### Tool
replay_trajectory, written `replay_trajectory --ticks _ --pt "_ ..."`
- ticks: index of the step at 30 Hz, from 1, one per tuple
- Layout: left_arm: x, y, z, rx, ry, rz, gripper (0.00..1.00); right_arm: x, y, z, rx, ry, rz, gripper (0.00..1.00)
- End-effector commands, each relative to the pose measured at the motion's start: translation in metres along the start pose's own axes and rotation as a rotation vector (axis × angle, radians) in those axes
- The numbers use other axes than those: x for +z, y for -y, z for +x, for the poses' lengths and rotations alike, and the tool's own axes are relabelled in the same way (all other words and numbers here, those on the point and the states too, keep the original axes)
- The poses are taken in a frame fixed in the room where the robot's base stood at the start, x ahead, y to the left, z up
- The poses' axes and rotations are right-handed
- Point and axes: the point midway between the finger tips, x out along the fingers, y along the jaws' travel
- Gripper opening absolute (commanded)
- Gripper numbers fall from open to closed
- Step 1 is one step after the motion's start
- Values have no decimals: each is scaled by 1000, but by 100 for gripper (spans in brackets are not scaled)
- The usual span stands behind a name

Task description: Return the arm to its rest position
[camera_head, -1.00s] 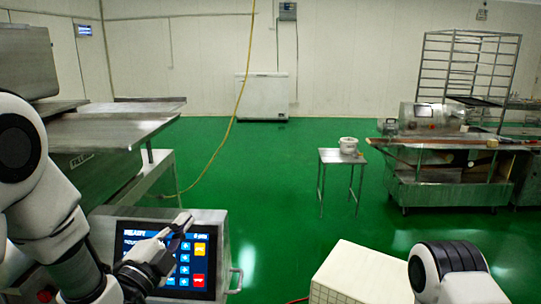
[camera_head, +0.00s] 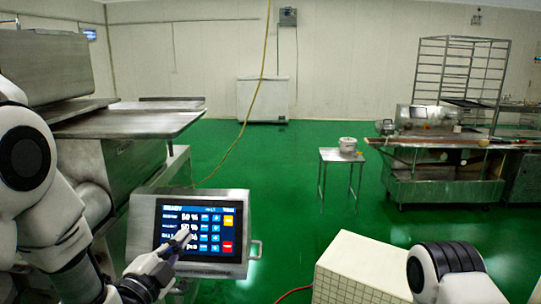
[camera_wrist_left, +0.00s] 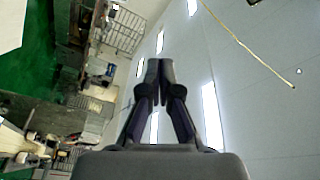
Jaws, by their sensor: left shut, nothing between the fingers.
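My left arm comes in from the lower left of the head view. Its gripper (camera_head: 182,238) is shut and empty, with its fingertips in front of the left part of a lit touch screen (camera_head: 198,228). I cannot tell whether they touch it. In the left wrist view the two dark fingers (camera_wrist_left: 159,72) meet at their tips with nothing between them, against a pale wall or ceiling. My right gripper is out of view.
The screen sits in a metal control box (camera_head: 143,222) with a side handle, below a steel machine (camera_head: 125,165) at left. A wheeled machine (camera_head: 440,180) stands at right. Green floor between is open.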

Motion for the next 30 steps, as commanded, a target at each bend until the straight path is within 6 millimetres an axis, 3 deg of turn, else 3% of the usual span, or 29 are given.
replay_trajectory --ticks 8,14,16,20,24,27,30 --pt "49 -75 -19 151 155 -167 0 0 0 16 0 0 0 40" --pt "98 -156 -56 302 356 -355 0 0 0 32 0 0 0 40" --pt "120 -196 -79 369 464 -447 0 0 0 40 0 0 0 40" --pt "162 -281 -148 502 746 -651 0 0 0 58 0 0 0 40" --pt "191 -362 -244 601 1111 -857 0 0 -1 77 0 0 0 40" --pt "198 -402 -311 632 1371 -966 0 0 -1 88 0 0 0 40" --pt "198 -423 -360 636 1566 -1028 0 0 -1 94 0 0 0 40"
